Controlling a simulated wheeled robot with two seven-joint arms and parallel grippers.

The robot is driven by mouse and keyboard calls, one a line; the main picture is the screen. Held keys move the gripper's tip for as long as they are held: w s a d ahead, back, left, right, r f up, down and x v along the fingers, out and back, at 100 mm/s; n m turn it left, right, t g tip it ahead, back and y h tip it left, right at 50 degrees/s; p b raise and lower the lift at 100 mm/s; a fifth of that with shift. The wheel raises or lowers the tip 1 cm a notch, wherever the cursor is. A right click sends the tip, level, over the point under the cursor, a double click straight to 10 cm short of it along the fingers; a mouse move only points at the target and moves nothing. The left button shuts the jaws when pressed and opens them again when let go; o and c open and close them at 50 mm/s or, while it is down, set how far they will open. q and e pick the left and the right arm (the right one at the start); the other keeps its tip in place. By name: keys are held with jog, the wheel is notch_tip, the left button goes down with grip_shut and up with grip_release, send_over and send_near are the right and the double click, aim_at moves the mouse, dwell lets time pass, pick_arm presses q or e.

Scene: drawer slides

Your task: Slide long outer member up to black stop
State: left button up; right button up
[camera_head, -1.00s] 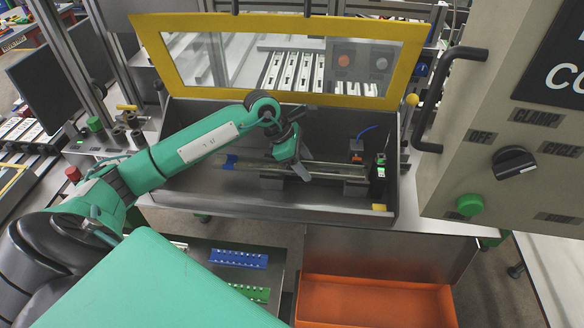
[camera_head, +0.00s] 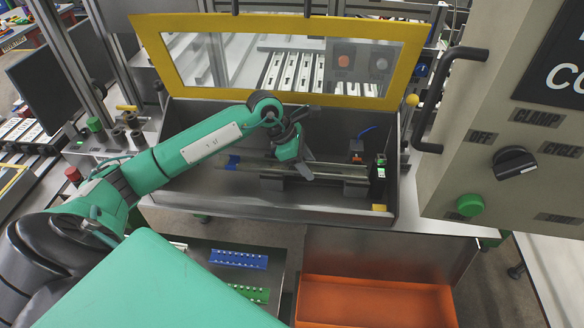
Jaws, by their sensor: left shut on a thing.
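The long metal outer member (camera_head: 340,174) lies lengthwise in the grey fixture bay, on dark support blocks. A blue piece (camera_head: 233,162) sits at its left end. My left gripper (camera_head: 304,171) reaches down from above and is shut on the outer member near its middle; the fingers hide part of it. The black stop (camera_head: 380,160), with a small lit green and white marking, stands at the right end of the bay. The member's right end is close to the stop; I cannot tell whether they touch. My right gripper is not in view.
A yellow-framed clear guard (camera_head: 408,75) stands raised behind the bay. A grey control panel (camera_head: 460,180) with a knob and green button is at the right. An orange bin (camera_head: 375,300) and a blue rack (camera_head: 238,259) sit below in front.

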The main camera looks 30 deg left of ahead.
pick_arm(q)
jog(key=shift+w+d, duration=0.35)
jog(key=shift+d, duration=0.45)
jog(key=o, duration=1.1)
jog(key=shift+c, duration=1.3)
notch_tip(320, 180, up, 8)
jog(key=p, duration=0.3)
